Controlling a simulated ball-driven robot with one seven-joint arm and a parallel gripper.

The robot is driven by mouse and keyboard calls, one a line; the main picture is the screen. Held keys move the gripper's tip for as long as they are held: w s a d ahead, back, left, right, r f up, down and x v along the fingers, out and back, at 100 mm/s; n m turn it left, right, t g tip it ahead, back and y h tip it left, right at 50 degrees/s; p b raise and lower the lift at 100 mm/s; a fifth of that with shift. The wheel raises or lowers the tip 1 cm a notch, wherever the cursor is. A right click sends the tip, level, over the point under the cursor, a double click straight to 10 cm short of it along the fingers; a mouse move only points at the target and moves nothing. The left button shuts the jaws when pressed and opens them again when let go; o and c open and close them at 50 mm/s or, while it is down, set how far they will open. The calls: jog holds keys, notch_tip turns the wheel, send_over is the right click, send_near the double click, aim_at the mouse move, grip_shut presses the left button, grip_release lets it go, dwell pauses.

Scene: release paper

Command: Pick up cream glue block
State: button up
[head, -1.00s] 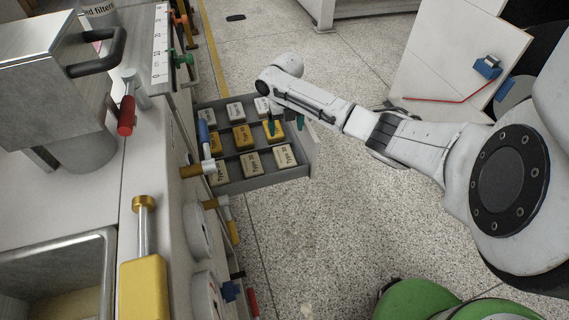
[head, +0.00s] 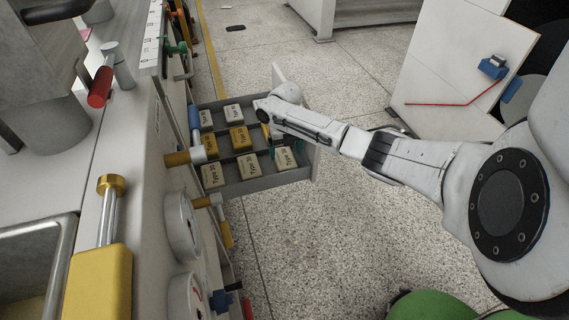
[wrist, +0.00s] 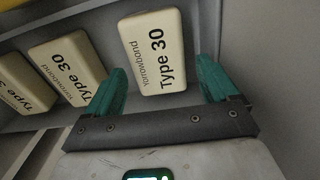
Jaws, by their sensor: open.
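Three cream glue blocks lie in the front row of an open grey drawer (head: 262,182): a left one (head: 213,175), a middle one (head: 248,166) and a right one (head: 283,163). In the wrist view, the right cream block (wrist: 153,50) shows the print "Type 30 Yarrowband". My gripper (wrist: 161,72) is open, with its green fingers at either side of that block's near part, apart from it. In the head view, my gripper (head: 287,148) is over the drawer's right end and partly covers that block. Two more cream blocks (wrist: 66,67) (wrist: 22,85) lie to its left.
A yellow block (head: 240,137) and paler blocks (head: 233,114) fill the rows behind. The drawer's side wall (wrist: 262,60) stands close to the right finger. Valves with coloured handles (head: 178,158) stick out left of the drawer. The speckled floor (head: 330,240) right of it is clear.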

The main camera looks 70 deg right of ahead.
aim_at(285, 157)
jog(key=f+b, duration=0.2)
jog(key=f, duration=0.3)
jog(key=shift+w+f, duration=0.1)
jog(key=shift+w, duration=0.1)
jog(key=c, duration=1)
notch_tip(285, 157, up, 10)
jog(key=p, duration=0.3)
jog(key=shift+p, duration=0.3)
jog(key=shift+c, duration=0.2)
